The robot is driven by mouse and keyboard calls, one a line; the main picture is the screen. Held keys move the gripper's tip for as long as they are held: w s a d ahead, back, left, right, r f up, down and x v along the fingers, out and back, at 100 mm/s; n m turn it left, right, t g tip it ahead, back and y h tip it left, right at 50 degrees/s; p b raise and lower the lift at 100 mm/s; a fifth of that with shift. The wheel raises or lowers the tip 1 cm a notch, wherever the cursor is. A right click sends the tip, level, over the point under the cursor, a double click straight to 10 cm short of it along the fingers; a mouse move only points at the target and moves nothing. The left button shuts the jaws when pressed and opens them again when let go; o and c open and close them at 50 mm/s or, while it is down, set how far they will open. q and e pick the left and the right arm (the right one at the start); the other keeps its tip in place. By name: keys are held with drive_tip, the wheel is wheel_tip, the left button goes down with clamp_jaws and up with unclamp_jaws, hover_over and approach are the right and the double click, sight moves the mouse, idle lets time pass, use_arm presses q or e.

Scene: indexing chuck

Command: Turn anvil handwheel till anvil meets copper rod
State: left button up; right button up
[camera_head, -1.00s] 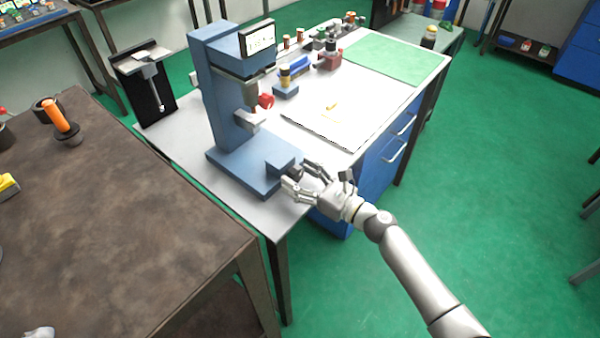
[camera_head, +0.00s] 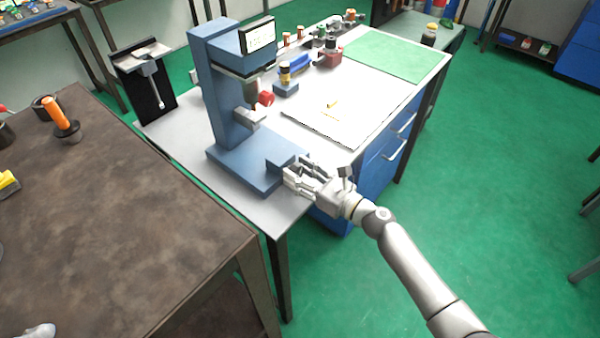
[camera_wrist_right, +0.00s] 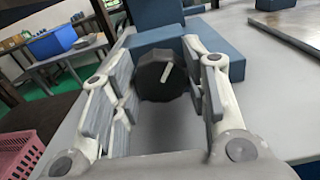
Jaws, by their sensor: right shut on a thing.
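The blue bench machine (camera_head: 230,110) stands at the front left of the light worktable. The anvil handwheel, a black knob with a white mark (camera_wrist_right: 162,76), sits on the low block at the machine's front. My right gripper (camera_head: 297,172) is shut on the handwheel; in the right wrist view its fingers (camera_wrist_right: 163,90) flank the knob on both sides. The handwheel is mostly hidden by the fingers in the head view. A grey anvil part (camera_head: 249,118) juts from the column below the spindle. I cannot make out the copper rod there. A grey piece at the bottom left edge may be my left gripper (camera_head: 38,332).
A flat tray (camera_head: 320,128) with a small brass-coloured piece lies right of the machine. A red knob (camera_head: 265,98) sits by the spindle. Several small parts and a green mat (camera_head: 385,58) lie farther back. A brown table (camera_head: 120,200) stands at the left.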

drive_tip(key=shift+w+d+r+m, duration=0.1)
drive_tip(key=shift+w+m, duration=0.05)
drive_tip(key=shift+m, duration=2.95)
drive_tip(key=o, duration=1)
drive_tip(key=shift+s+d, duration=0.15)
drive_tip(key=shift+s, duration=0.05)
drive_tip(key=v, duration=1.1)
drive_tip(key=shift+s+d, duration=0.2)
drive_tip(key=shift+d, duration=0.05)
